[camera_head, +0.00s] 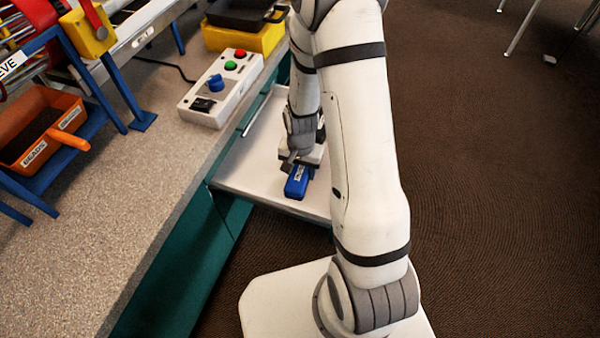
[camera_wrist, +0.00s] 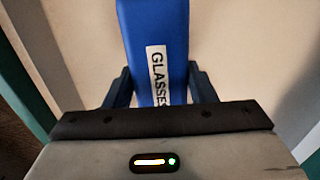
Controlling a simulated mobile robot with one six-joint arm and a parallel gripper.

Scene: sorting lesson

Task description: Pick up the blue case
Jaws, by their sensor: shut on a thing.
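The blue case (camera_head: 297,182) is at the white pull-out shelf (camera_head: 258,184) below the bench, beside my arm. In the wrist view the blue case (camera_wrist: 152,35) lies between my gripper's two fingers and carries a white label reading "GLASSES". My gripper (camera_head: 300,165) is shut on the case; in the wrist view the fingers (camera_wrist: 160,88) press its two sides. I cannot tell whether the case touches the shelf or is slightly above it. Part of the shelf is hidden behind my arm.
A control box (camera_head: 221,88) with buttons and a blue knob sits on the speckled bench (camera_head: 140,185). A yellow box (camera_head: 243,38) with a black tray (camera_head: 240,14) is behind it. An orange bin (camera_head: 60,128) labelled "BEADS" is at left. Brown floor lies to the right.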

